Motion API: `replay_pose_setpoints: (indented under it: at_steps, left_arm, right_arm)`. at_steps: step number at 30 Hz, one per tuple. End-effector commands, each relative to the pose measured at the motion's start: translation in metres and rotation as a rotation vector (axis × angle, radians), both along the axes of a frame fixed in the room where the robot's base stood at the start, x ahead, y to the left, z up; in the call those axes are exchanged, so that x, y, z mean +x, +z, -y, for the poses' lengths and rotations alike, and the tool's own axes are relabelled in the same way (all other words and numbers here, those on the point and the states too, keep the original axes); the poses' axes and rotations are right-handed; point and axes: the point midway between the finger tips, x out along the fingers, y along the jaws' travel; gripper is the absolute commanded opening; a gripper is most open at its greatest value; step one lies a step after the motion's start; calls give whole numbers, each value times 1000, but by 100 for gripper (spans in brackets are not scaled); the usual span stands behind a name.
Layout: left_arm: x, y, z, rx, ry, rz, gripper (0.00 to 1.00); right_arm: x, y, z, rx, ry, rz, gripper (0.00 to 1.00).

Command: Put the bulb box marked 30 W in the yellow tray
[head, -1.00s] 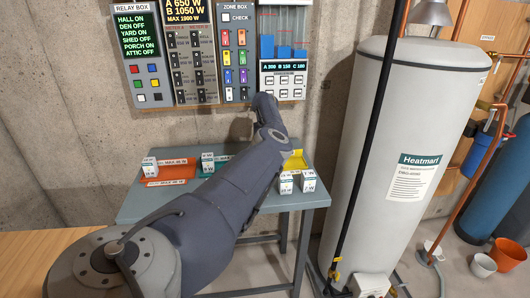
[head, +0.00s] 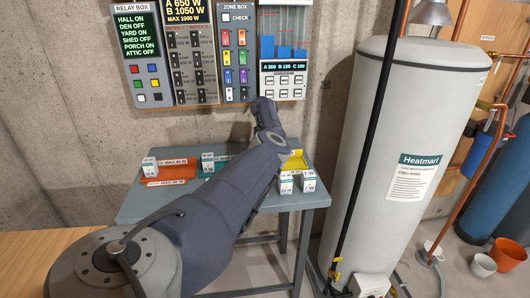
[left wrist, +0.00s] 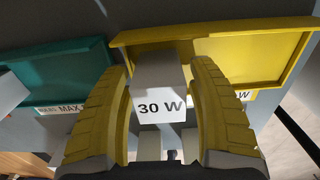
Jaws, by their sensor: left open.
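In the left wrist view, a pale box marked 30 W (left wrist: 160,107) stands between the two yellow fingers of my left gripper (left wrist: 163,115). The gripper is open, with a finger on each side of the box. The yellow tray (left wrist: 250,57) lies just beyond the box, whose top overlaps the tray's left part in this view. In the head view the yellow tray (head: 297,158) is at the table's back right, partly hidden by my left arm. My left gripper is hidden behind that arm there. My right gripper is not in view.
A teal tray (left wrist: 62,75) lies left of the yellow one. An orange tray (head: 172,181) is at the table's left. Other small white boxes stand at the left (head: 149,167), the middle (head: 207,163) and the right front (head: 308,181). A wall of panels rises behind; a water heater (head: 400,130) stands right.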

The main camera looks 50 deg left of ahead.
Motion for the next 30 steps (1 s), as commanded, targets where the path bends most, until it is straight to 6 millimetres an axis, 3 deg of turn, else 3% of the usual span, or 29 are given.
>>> replay_pose_setpoints:
  at_steps: [5, 21, 30]
  left_arm:
    - [1, 12, 0, 1, -1, 2, 59]
    - [1, 99, 0, 0, 0, 2, 59]
    - [0, 121, 0, 0, -1, 0, 59]
  right_arm:
    - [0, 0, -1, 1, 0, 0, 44]
    - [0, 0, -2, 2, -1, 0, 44]
    - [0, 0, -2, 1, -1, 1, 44]
